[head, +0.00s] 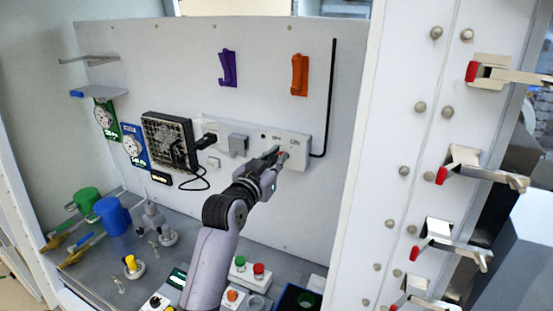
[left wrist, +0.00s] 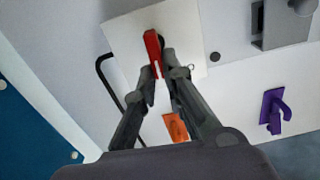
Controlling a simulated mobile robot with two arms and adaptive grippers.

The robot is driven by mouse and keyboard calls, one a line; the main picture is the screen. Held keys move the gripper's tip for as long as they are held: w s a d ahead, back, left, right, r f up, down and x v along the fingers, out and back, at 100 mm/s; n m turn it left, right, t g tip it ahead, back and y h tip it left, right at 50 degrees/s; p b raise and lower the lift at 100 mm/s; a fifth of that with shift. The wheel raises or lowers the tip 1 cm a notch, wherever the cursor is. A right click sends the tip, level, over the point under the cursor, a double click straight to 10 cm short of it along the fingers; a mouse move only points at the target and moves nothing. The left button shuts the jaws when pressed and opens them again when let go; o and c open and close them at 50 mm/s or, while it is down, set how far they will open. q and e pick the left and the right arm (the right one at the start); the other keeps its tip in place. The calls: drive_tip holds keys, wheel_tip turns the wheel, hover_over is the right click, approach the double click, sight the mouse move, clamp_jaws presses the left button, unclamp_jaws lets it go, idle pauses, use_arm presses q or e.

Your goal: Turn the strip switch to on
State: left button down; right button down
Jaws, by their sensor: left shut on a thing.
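The white power strip (head: 300,149) is mounted on the back wall of the glovebox, with OFF and ON marked on its face. It also shows in the left wrist view (left wrist: 122,37). Its red switch lever (left wrist: 152,50) sits between the fingertips of my left gripper (left wrist: 160,72). In the head view my left gripper (head: 279,157) reaches up to the strip's right end, below the markings, and hides most of the lever. The gripper is shut on the lever. I cannot tell exactly which marking the lever points to. My right gripper is not in view.
A grey plug block (head: 238,145) and a black plug (head: 208,140) sit left on the strip. A black fan unit (head: 166,135), purple hook (head: 227,68) and orange hook (head: 299,75) are on the wall. Valves and buttons crowd the bench. Latches line the right frame.

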use_arm(q)
drive_tip(key=shift+s+d+f+m, duration=0.1)
drive_tip(key=shift+d+m, duration=0.15)
drive_tip(key=shift+m, duration=1.05)
drive_tip(key=shift+s+d+f+m, duration=0.1)
drive_tip(key=shift+d+m, duration=0.1)
drive_tip(key=shift+m, duration=1.1)
drive_tip(key=c, duration=1.7)
unclamp_jaws()
